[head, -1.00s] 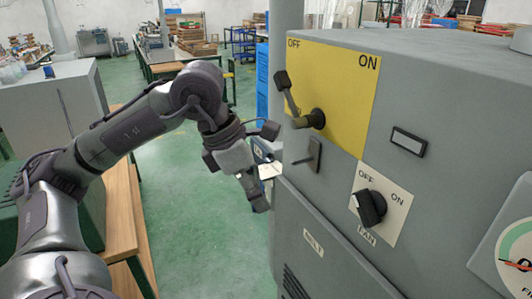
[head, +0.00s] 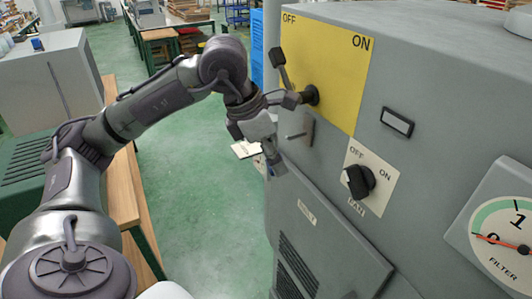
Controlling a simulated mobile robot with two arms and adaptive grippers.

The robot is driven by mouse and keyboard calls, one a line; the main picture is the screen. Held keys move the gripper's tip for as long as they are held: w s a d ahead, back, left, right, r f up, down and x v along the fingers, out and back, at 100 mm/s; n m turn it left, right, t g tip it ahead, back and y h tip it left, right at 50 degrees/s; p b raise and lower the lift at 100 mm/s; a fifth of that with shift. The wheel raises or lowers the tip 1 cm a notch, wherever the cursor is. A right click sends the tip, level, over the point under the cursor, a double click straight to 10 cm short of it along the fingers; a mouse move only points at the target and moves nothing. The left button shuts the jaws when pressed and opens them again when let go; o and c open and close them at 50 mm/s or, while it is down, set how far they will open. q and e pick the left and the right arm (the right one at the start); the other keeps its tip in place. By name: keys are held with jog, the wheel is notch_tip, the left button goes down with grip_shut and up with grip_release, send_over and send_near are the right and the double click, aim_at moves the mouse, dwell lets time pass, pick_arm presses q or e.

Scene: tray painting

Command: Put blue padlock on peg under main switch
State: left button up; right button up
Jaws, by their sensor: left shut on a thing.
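The main switch (head: 311,95) has a black lever raised to the OFF side on a yellow plate (head: 335,75). Under it, a small peg (head: 297,135) sticks out of a grey bracket on the cabinet front, and it looks bare. My left gripper (head: 272,150) points down just left of and below the peg, apart from it as far as I can tell. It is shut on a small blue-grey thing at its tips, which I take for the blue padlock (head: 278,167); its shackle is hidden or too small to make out. My right gripper is not in view.
The grey cabinet (head: 430,90) fills the right side, with a black FAN knob (head: 358,181) and a filter gauge (head: 503,235). A wooden bench (head: 120,185) and a grey box (head: 50,85) with a small dark-blue item on top stand left. Green floor is clear between.

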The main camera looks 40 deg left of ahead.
pick_arm(q)
jog(key=shift+w+d+f+p, duration=0.1)
jog(key=shift+w+d+f, duration=0.15)
jog(key=shift+w, duration=0.45)
jog(key=shift+w+d+f+p, duration=0.15)
jog(key=shift+w+d, duration=0.15)
jog(key=shift+w, duration=0.35)
jog(key=shift+w+d+f+p, duration=0.15)
jog(key=shift+w+d, duration=0.15)
jog(key=shift+w, duration=0.4)
jog(key=o, duration=1.4)
jog(key=v, duration=1.2)
jog(key=shift+s, duration=0.1)
